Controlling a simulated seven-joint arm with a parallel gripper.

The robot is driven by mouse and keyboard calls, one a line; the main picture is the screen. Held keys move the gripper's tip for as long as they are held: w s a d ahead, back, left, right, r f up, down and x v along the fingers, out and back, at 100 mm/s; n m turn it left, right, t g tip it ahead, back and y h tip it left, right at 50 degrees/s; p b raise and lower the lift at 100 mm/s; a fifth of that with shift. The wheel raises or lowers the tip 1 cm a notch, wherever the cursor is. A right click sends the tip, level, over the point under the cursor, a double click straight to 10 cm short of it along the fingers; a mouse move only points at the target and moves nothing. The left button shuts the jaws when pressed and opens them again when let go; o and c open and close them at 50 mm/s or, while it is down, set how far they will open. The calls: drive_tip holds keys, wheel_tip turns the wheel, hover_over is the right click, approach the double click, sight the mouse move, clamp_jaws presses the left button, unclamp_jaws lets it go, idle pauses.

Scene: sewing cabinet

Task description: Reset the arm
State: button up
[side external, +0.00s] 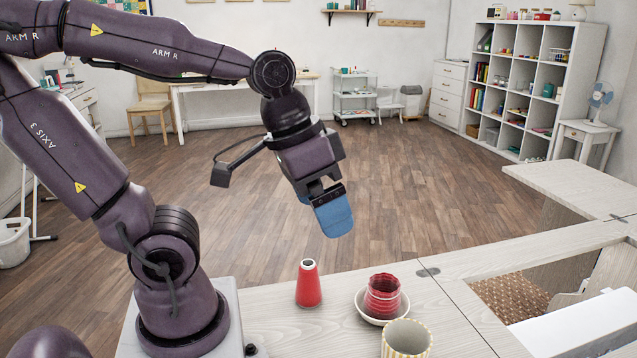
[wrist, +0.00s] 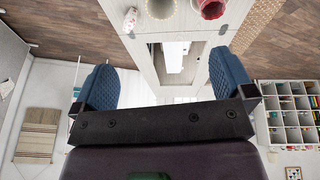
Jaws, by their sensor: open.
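My gripper (side external: 333,212) hangs in the air above and behind the cabinet top in the side external view, pointing down. Its blue fingers overlap there. In the wrist view my gripper (wrist: 164,84) shows its two blue fingers wide apart with nothing between them. A red cone (side external: 308,286) stands upright on the light wood top below, apart from the gripper. A red ribbed round object (side external: 383,298) sits in a pale bowl (side external: 362,312) to its right. A striped cup (side external: 407,340) stands in front of the bowl.
The cabinet top (side external: 270,325) has a raised leaf (side external: 570,185) at right and an opening with a white part (side external: 585,325). Air around the gripper is clear. A shelf unit (side external: 530,90), a trolley (side external: 354,95) and a chair (side external: 152,105) stand far back.

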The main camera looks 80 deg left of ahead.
drive_tip(key=shift+s+a+r+m+t+y, duration=0.15)
drive_tip(key=shift+r+m+t+y, duration=0.25)
drive_tip(key=shift+r+t, duration=0.65)
drive_tip(key=shift+r, duration=0.15)
idle(0.3)
